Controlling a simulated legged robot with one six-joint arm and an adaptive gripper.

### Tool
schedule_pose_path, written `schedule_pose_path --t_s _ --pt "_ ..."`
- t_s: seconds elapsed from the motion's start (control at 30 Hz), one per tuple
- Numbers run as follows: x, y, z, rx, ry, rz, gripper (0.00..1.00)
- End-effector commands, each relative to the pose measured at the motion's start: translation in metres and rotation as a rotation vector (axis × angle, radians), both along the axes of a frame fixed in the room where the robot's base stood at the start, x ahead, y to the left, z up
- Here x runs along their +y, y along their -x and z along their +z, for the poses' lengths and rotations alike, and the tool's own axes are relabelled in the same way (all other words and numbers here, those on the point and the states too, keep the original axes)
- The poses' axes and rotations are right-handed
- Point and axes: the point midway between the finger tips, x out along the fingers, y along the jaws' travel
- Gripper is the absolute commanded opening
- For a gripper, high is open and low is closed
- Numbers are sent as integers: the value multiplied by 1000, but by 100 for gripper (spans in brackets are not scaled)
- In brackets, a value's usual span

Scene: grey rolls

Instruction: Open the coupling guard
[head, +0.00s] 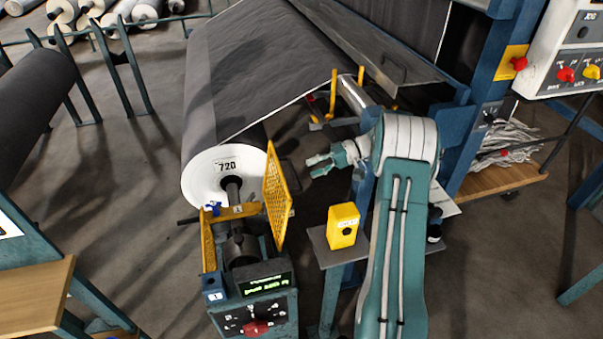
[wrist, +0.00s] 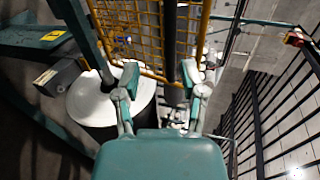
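The coupling guard's yellow mesh panel (head: 277,197) stands upright, slightly tilted, on the right side of the shaft in the head view. The dark shaft and coupling (head: 238,243) below the white-ended roll (head: 212,178) are uncovered from above. A yellow side plate (head: 208,240) stands at the coupling's left. My gripper (head: 313,165) is right of the panel's upper part, apart from it in the picture. In the wrist view, yellow mesh (wrist: 138,38) lies beyond my spread fingers (wrist: 160,80). A dark upright bar shows between them, its distance unclear. I see nothing held.
A control box with a red knob (head: 256,322) is below the coupling. A blue frame (head: 468,135) rises at the right. Open floor shows left of the roll.

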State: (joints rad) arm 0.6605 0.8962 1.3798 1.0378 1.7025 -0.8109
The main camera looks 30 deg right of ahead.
Motion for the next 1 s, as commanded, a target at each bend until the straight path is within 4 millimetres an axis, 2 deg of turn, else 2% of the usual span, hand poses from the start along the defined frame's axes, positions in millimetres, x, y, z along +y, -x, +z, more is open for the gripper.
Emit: schedule_pose_path --t_s 0.03,0.2,0.4,1.0 --pt "-12 2 3 -1 1 -3 53" --pt "-43 8 12 1 0 -1 53" --pt "-63 12 18 2 -1 -1 53" --pt "-65 12 20 2 0 1 53"
